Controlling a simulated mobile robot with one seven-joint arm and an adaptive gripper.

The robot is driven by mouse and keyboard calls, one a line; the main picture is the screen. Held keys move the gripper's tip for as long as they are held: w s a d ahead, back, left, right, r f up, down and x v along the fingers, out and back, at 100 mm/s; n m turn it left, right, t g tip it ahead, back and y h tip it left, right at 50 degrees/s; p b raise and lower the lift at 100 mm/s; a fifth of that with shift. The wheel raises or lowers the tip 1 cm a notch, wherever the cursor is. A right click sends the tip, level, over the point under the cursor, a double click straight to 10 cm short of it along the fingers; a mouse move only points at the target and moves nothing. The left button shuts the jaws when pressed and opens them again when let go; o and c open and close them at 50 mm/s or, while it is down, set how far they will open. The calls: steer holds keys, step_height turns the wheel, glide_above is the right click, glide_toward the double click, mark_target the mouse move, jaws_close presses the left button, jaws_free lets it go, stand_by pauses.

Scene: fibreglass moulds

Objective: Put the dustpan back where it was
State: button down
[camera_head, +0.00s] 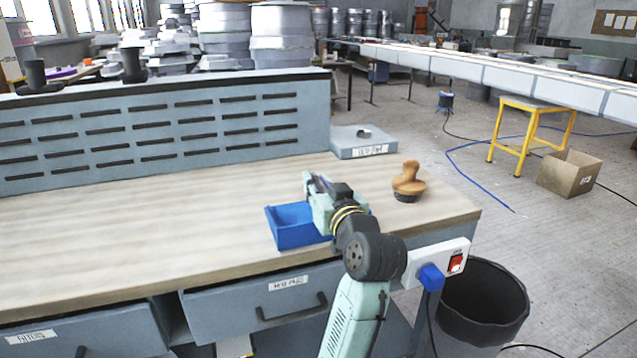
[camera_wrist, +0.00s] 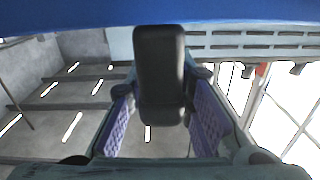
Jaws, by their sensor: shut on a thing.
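The blue dustpan (camera_head: 290,222) is at the bench's front right, low over or on the wooden top; I cannot tell if it touches. My gripper (camera_head: 318,192) is at its right side and hides part of it. In the wrist view the blue pan (camera_wrist: 160,14) crosses the top edge. A black handle-like part (camera_wrist: 158,75) stands between the purple-padded fingers of my gripper (camera_wrist: 160,118), which is shut on it.
A wooden-handled brush (camera_head: 408,178) stands right of my gripper. A grey labelled box (camera_head: 362,142) is behind. The bench top (camera_head: 120,220) is clear to the left. Drawers (camera_head: 270,298) are below, and a power strip (camera_head: 440,264) and black bin (camera_head: 482,310) at the right end.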

steer(key=shift+f, duration=0.15)
steer(key=c, duration=1.4)
jaws_free()
